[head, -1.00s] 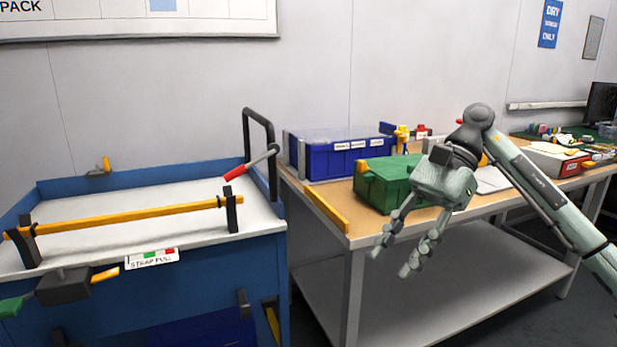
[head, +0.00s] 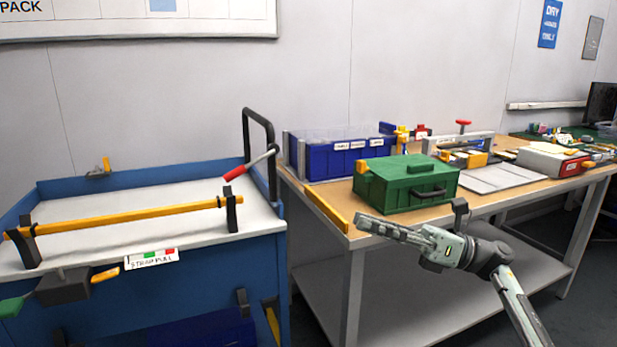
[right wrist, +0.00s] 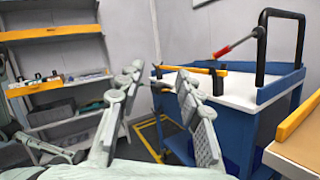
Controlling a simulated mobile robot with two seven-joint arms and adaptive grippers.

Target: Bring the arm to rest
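My right gripper (head: 362,225) is in front of the workbench, at the near left corner of its top, with its fingers pointing left. It looks empty. In the right wrist view, the two fingers of this gripper (right wrist: 159,73) stand apart with nothing between them. The right arm comes up from the lower right of the head view.
A green case (head: 405,190) and a blue bin box (head: 345,160) stand on the workbench (head: 480,207). The blue cart (head: 215,265) with a yellow bar (head: 130,215) is at left. Shelves (right wrist: 60,75) show in the wrist view. Floor between shelves and cart looks clear.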

